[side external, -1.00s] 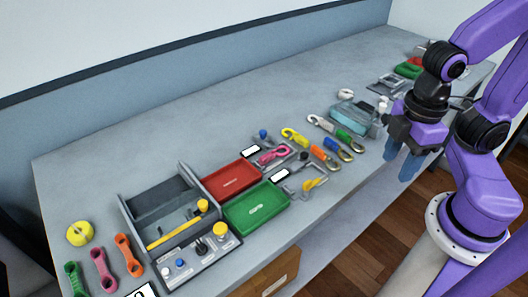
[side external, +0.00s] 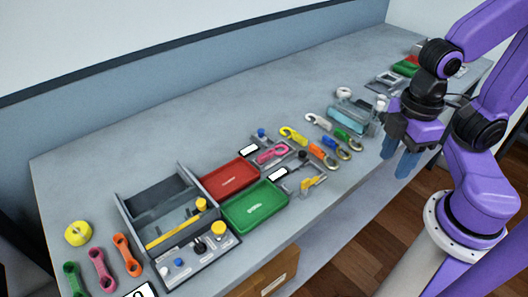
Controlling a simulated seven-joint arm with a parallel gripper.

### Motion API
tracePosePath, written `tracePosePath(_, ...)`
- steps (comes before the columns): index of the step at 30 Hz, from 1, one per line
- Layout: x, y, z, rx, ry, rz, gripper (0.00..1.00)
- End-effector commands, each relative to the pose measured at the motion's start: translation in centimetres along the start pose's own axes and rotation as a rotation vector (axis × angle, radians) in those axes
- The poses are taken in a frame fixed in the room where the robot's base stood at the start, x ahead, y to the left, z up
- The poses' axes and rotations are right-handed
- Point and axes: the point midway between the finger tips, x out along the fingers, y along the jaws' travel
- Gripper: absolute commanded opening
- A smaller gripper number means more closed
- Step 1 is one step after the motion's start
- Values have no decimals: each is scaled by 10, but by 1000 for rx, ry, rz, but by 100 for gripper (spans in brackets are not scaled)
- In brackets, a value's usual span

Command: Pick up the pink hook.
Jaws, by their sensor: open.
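The pink hook (side external: 271,154) lies on a grey holder near the middle of the table, just right of the red tray. It looks like a loop with a curved end; fine detail is too small to tell. My gripper (side external: 397,163) is open and empty, with blue fingers pointing down. It hangs at the table's front edge on the right, well to the right of the pink hook and apart from it.
Yellow, white, orange, blue and green hooks (side external: 293,136) lie right of the pink hook. A red tray (side external: 228,179), a green tray (side external: 255,207) and a grey box (side external: 158,197) stand to its left. Pink, green and orange links (side external: 102,269) lie far left. The back of the table is clear.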

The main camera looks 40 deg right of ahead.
Motion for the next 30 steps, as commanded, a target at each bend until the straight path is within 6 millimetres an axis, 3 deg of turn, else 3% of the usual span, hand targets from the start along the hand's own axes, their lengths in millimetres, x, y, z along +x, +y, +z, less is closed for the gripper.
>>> tracePosePath(5, -4, 17, -26, -35, -4, 2, 47)
tracePosePath(11, -9, 56, -76, -119, -10, 4, 47)
tracePosePath(21, -7, 141, -146, -270, -21, 2, 47)
tracePosePath(30, 5, 225, -180, -397, -28, -3, 47)
